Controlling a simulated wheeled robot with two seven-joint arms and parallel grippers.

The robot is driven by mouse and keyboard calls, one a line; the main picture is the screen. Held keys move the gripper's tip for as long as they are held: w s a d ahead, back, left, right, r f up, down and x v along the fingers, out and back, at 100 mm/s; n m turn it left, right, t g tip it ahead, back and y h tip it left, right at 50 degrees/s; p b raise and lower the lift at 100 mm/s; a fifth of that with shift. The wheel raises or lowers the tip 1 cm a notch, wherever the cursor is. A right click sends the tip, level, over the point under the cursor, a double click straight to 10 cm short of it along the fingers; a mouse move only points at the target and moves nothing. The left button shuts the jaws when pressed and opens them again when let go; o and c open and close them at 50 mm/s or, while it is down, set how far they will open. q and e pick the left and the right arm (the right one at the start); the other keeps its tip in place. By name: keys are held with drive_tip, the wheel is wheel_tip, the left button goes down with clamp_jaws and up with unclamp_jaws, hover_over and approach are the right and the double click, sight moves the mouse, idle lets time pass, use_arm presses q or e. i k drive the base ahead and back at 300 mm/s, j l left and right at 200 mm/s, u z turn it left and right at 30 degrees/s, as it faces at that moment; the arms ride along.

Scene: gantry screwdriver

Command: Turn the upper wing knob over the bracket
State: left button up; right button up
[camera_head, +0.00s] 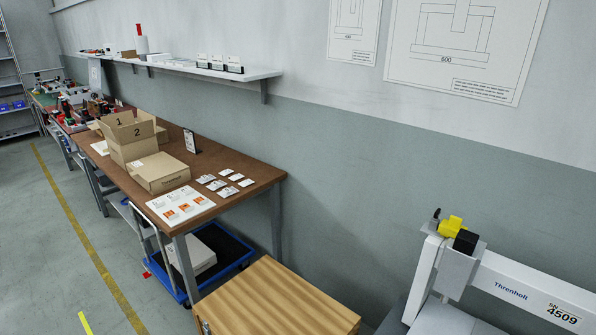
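A white gantry frame (520,290) marked "Threnholt" and "SN 4509" stands at the lower right. A grey bracket (456,270) is mounted at the left end of its beam. On top of the bracket sits a yellow part (450,226) that looks like the upper wing knob; its exact shape is too small to tell. A black block (466,242) sits just right of it, and a small dark upright piece (436,215) is to its left. Neither of my grippers shows in the head view.
A wooden-topped cabinet (280,305) stands at the bottom centre. Behind it, a brown table (215,208) holds cardboard boxes (160,172), cards and a printed sheet. A wall shelf (200,70) runs above.

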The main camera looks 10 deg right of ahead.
sight(437, 214)
drive_tip(key=j+z, duration=0.1)
drive_tip(key=z, duration=1.1)
drive_tip(key=i+j, duration=0.05)
